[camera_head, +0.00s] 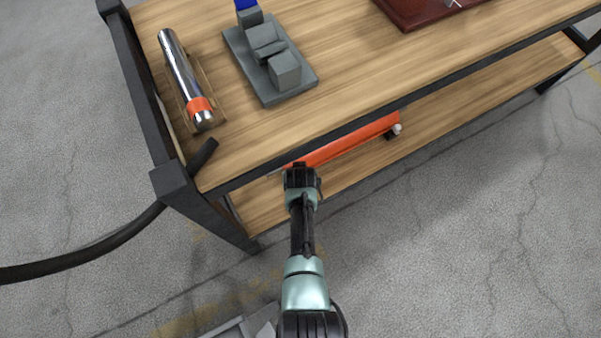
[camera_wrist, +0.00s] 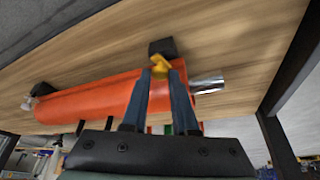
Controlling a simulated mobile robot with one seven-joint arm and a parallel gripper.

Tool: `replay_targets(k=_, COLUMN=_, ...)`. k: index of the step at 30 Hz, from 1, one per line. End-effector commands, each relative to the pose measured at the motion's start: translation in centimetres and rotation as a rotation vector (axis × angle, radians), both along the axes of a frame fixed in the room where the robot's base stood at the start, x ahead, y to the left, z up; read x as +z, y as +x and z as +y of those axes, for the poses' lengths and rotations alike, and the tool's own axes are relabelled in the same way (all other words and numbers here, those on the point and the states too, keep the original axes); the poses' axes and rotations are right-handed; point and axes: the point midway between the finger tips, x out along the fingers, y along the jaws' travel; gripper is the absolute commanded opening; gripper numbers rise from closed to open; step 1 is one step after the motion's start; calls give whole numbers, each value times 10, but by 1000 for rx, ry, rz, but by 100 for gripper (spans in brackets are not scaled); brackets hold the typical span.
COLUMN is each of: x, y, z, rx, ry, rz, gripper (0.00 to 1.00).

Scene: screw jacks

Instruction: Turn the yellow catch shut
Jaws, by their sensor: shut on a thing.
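The yellow catch (camera_wrist: 160,63) shows in the wrist view at the upper middle, in front of a small black block (camera_wrist: 162,47). My gripper (camera_wrist: 160,75) has its two dark blue fingers closed in on the catch, with their tips at its two sides. An orange cylinder (camera_wrist: 92,101) lies behind the fingers, with a shiny metal rod (camera_wrist: 208,84) at its right end. In the head view the orange cylinder (camera_head: 345,141) shows below the edge of the table top. The catch and my fingertips are hidden there.
The table top (camera_head: 335,62) overhangs the lower shelf (camera_head: 455,112). On the top are a chrome cylinder with an orange band (camera_head: 178,70), a grey fixture (camera_head: 268,58) and a dark red item (camera_head: 425,8). A black hose (camera_head: 100,254) runs past the left table leg.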

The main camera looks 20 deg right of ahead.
Motion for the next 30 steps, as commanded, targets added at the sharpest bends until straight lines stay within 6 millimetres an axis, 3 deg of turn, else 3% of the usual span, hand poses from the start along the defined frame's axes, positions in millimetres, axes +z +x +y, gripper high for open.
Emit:
replay_targets(k=15, x=-2, y=0, z=3, rx=-300, ry=2, rz=4, gripper=0)
replay_targets(k=30, x=-2, y=0, z=3, rx=-342, ry=3, rz=5, gripper=0)
